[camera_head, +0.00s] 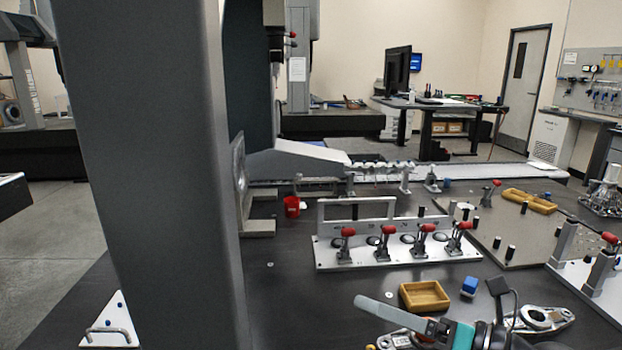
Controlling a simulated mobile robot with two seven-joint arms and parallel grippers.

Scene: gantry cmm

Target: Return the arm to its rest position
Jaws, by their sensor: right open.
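My right gripper (455,325) shows at the bottom edge, right of the middle, cut off by the frame. It is open, and I see nothing held between its fingers. My left gripper is not in view.
A grey column (145,170) blocks much of the left side. A fixture plate (335,258) with several red-handled clamps stands mid-table. A metal link part (538,319) lies right of the gripper. Dark table (290,310) left of the tray is clear.

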